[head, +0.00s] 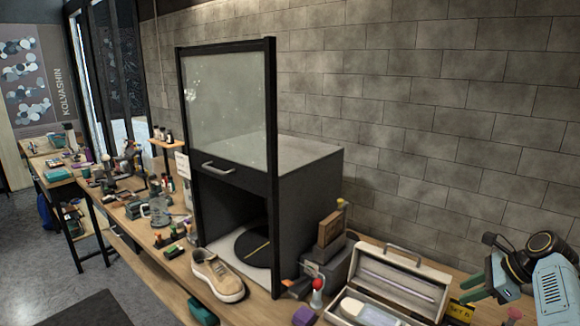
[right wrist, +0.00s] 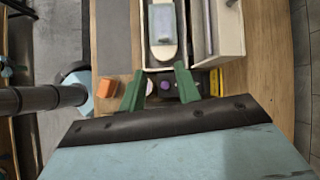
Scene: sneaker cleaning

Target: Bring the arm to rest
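My right gripper (head: 474,287) is at the right edge of the head view, above the table's right end and beside the open white case (head: 432,283). In the right wrist view its two green fingers (right wrist: 160,88) stand apart with nothing held between them. Small objects, including a purple one (right wrist: 165,86), show beyond the fingers on the table. My left gripper is not in view. A beige sneaker (head: 218,277) rests on the table in front of the dark cleaning booth (head: 312,205), whose glass panel (head: 228,110) is raised.
The case holds a pale bottle-like item (head: 365,313). A black disc (head: 254,248) lies inside the booth. The table's left stretch is crowded with tools. A block wall (head: 450,110) rises behind.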

